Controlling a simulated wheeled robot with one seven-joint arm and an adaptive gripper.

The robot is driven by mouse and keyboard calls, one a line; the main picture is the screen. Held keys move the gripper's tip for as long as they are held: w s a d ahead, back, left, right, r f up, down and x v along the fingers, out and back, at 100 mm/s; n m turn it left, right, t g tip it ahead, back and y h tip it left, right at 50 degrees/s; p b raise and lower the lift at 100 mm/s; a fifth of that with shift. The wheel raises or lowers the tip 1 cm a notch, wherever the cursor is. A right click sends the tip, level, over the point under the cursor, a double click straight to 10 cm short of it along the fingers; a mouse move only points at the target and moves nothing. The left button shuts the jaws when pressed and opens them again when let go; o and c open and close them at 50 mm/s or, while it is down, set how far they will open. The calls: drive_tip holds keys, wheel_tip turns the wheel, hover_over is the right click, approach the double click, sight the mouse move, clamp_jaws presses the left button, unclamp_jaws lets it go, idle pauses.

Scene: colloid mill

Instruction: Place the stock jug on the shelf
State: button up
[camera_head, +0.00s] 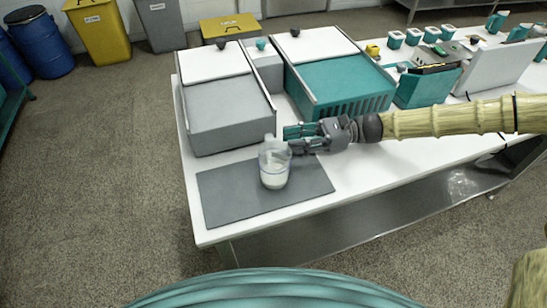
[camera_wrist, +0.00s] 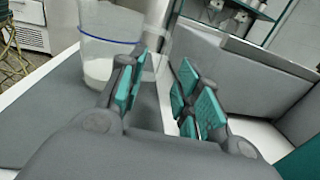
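The stock jug (camera_head: 274,170) is clear plastic with white liquid in its lower part. It stands upright on a dark grey mat (camera_head: 225,200) on the white table. In the wrist view the jug (camera_wrist: 97,45) is at the upper left, with a blue band around it. My gripper (camera_head: 292,139) is just behind and right of the jug's top in the head view. In the wrist view its teal-padded fingers (camera_wrist: 160,95) are apart. A translucent part, probably the jug's handle, shows beyond the gap between them; contact cannot be told. A metal shelf (camera_head: 370,220) runs under the table.
A grey bin (camera_head: 225,115) and a teal bin (camera_head: 340,85) stand behind the jug. Teal and white equipment (camera_head: 430,85) fills the table's right rear. The front strip of the table is clear. Yellow bins (camera_head: 100,32) and blue drums (camera_head: 42,45) stand on the floor.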

sight(270, 141)
drive_tip(key=shift+s+a+r+p, duration=0.2)
drive_tip(key=shift+a+p, duration=0.1)
drive_tip(key=shift+a, duration=1.35)
drive_tip(key=shift+s+a+r+p, duration=0.15)
drive_tip(key=shift+a+p, duration=0.15)
drive_tip(key=shift+a, duration=1.35)
drive_tip(key=shift+f, duration=0.1)
clamp_jaws()
